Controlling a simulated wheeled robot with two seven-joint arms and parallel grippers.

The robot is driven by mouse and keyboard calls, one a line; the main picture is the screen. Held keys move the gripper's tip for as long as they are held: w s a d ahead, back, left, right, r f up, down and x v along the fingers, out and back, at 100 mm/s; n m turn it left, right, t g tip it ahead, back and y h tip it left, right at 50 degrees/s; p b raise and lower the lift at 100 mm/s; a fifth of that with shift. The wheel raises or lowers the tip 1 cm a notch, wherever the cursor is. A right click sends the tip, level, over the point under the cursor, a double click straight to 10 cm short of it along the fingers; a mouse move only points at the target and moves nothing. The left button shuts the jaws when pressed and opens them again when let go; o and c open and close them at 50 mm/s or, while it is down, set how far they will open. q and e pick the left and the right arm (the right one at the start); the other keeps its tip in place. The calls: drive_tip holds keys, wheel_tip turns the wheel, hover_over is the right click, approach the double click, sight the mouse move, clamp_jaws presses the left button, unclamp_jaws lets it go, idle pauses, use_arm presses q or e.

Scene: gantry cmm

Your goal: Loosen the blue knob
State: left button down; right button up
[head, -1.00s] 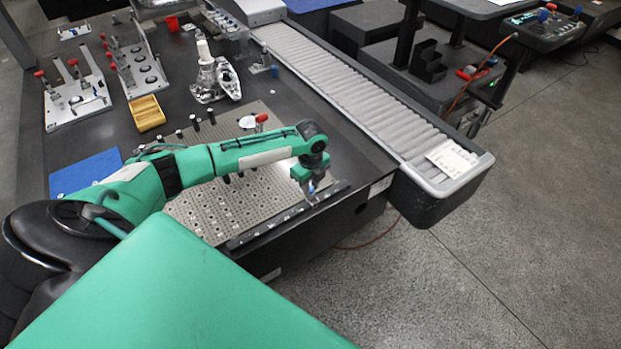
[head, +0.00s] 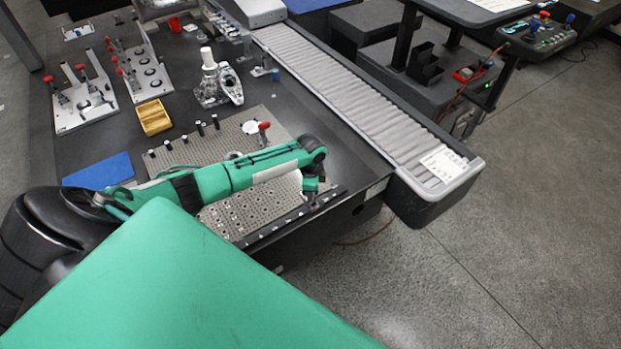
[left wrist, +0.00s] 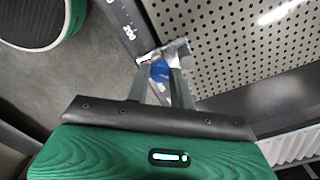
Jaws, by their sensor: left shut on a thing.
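The blue knob (left wrist: 159,71) shows in the left wrist view, between the fingers of my left gripper (left wrist: 160,78), beside a small silver metal piece (left wrist: 176,52). The fingers are shut on the knob and cover its sides. In the head view my left gripper (head: 310,203) points down at the front right edge of the perforated plate (head: 235,215); the knob is hidden there. My right gripper is not in view.
A dark scale bar (left wrist: 124,24) with numbers runs along the plate's edge. A red-topped clamp (head: 263,128) and several black pins stand on the plate. A roller conveyor (head: 340,90) lies to the right. A yellow tray (head: 154,117) and a blue mat (head: 98,171) lie farther left.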

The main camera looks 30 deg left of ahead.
use_arm(q)
drive_tip(key=shift+n, duration=0.4)
drive_tip(key=c, duration=1.2)
unclamp_jaws()
drive_tip(key=shift+r, duration=0.1)
wheel_tip(320, 180, up, 8)
drive_tip(key=p, duration=0.8)
drive_tip(key=shift+w, duration=0.15)
